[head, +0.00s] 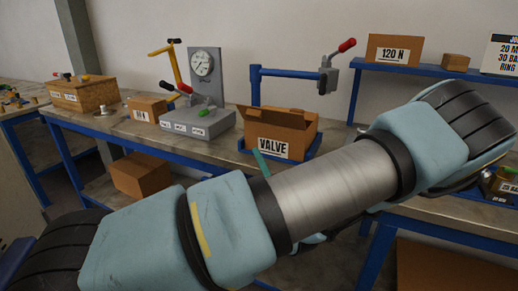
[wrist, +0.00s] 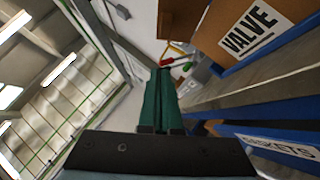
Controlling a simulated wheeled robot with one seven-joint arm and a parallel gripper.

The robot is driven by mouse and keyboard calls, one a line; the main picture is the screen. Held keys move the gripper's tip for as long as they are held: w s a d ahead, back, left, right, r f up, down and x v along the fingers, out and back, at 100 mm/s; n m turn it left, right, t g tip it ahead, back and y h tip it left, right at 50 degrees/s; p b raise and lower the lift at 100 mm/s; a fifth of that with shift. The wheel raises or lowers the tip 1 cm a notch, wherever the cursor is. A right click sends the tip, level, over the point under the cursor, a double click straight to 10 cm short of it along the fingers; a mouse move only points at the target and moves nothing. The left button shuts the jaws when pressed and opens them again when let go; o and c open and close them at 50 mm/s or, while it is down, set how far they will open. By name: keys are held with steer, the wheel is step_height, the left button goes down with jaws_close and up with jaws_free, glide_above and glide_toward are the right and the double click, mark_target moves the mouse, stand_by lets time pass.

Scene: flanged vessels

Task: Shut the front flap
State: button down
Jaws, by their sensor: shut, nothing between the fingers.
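A cardboard box (head: 282,140) with a VALVE label on its front stands on the bench with its top open. Its flaps (head: 272,117) stick up and out around the opening; I cannot tell for sure which one is the front flap. In the wrist view the box's labelled face (wrist: 255,30) is at upper right, with a brown flap (wrist: 181,18) beside it. My gripper (wrist: 160,75) has green fingers pressed together, with nothing between them. In the head view the green finger (head: 261,163) shows just below the box front, partly hidden by my arm.
The box sits in a blue tray (head: 312,146). Left of it are a grey unit (head: 195,123) with levers and a gauge (head: 204,64). A blue post with a red-handled clamp (head: 328,76) stands behind. A blue shelf (head: 430,70) is at right.

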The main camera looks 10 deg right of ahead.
steer(key=p, duration=0.3)
glide_toward(250, 115)
steer(key=w+a, duration=0.3)
steer(key=shift+w+d+r+p, duration=0.5)
steer(key=shift+w+p, duration=0.1)
steer(key=shift+w, duration=0.1)
steer(key=shift+w+d+r+p, duration=0.4)
steer(key=shift+w+r+p, duration=0.05)
steer(key=shift+w+p, duration=0.2)
steer(key=shift+w, duration=0.1)
steer(key=shift+r+m, duration=0.3)
steer(key=shift+m, duration=0.1)
